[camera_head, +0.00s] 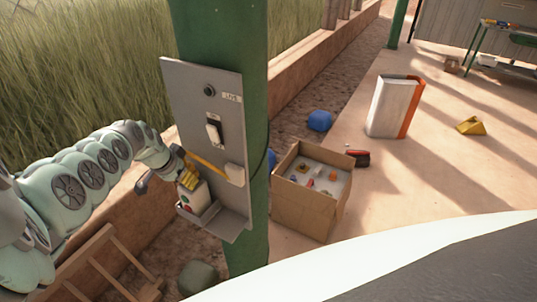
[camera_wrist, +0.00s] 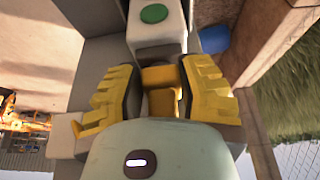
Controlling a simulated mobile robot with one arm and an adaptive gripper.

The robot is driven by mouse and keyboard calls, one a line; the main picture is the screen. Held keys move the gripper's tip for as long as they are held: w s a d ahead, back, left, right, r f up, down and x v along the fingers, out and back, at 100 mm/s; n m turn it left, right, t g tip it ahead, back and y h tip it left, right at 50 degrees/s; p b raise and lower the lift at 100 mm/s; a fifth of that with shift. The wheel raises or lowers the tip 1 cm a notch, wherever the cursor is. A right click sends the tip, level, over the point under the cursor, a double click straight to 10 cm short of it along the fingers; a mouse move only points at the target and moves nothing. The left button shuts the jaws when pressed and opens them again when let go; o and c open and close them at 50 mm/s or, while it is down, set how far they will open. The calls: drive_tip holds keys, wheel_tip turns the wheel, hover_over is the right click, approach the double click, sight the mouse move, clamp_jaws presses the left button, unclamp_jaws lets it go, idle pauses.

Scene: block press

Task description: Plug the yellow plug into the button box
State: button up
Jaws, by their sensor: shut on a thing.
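The button box (camera_head: 194,198) is a pale box with a green button on its face. It sits in a grey holder (camera_head: 200,215) low on a grey panel. In the wrist view the button box (camera_wrist: 157,30) is at the top, its green button uppermost. My gripper (camera_head: 187,179) has yellow fingers and is at the top end of the box. In the wrist view my gripper (camera_wrist: 160,95) is shut on the yellow plug (camera_wrist: 160,76), which points toward the box. I cannot tell whether the plug touches the box or is in it. The fingers hide the plug in the head view.
The grey panel (camera_head: 224,130) is fixed to a green post (camera_head: 258,75); it carries a lever switch (camera_head: 214,130) and a pale block (camera_head: 235,175) with a yellow strip leading to it. An open cardboard box (camera_head: 305,205) stands right of the post. A wooden frame (camera_head: 100,255) lies below my arm.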

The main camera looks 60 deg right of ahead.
drive_tip(key=shift+f, duration=0.15)
drive_tip(key=o, duration=1.1)
drive_tip(key=shift+v, duration=6)
